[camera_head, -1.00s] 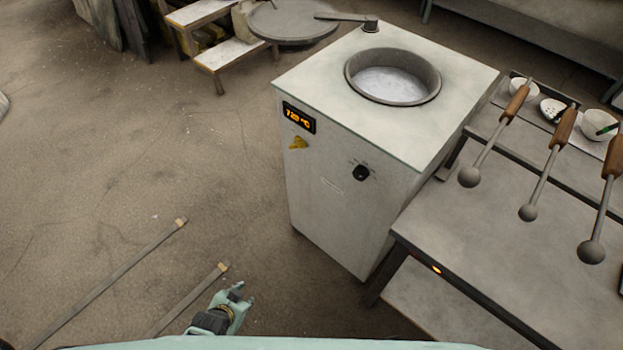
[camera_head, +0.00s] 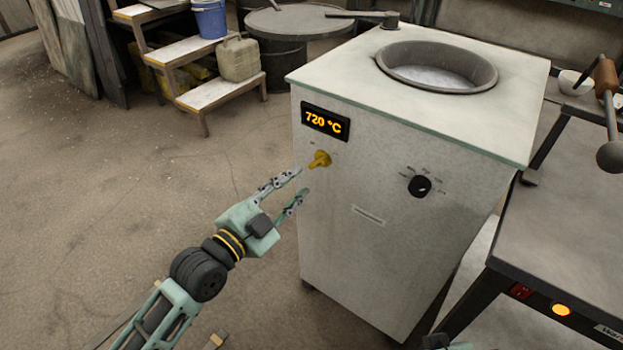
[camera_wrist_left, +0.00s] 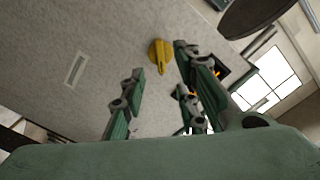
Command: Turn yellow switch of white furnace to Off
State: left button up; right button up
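The white furnace (camera_head: 375,230) stands right of centre, with an open round pot in its top. Its yellow switch (camera_head: 319,160) is on the front panel, below the display reading 720 °C (camera_head: 325,122). My left gripper (camera_head: 299,185) is open, with its fingers pointing at the panel just left of and below the switch. In the left wrist view the yellow switch (camera_wrist_left: 160,55) shows beyond the gap between the two spread fingers (camera_wrist_left: 158,80), and nothing is between them. My right gripper is not clearly seen; only a small dark part shows at the bottom edge.
A black knob (camera_head: 419,186) sits on the furnace front, right of the switch. A metal table (camera_head: 560,220) with a red switch and lit orange lamp stands at the right. Steps (camera_head: 190,48) with a canister are at the back left. The floor at left is clear.

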aim_at(315, 166)
pick_arm(q)
jog(key=b+x, duration=0.1)
jog(key=x, duration=0.6)
jog(key=shift+w+d, duration=0.1)
jog(key=shift+c, duration=0.2)
grip_shut()
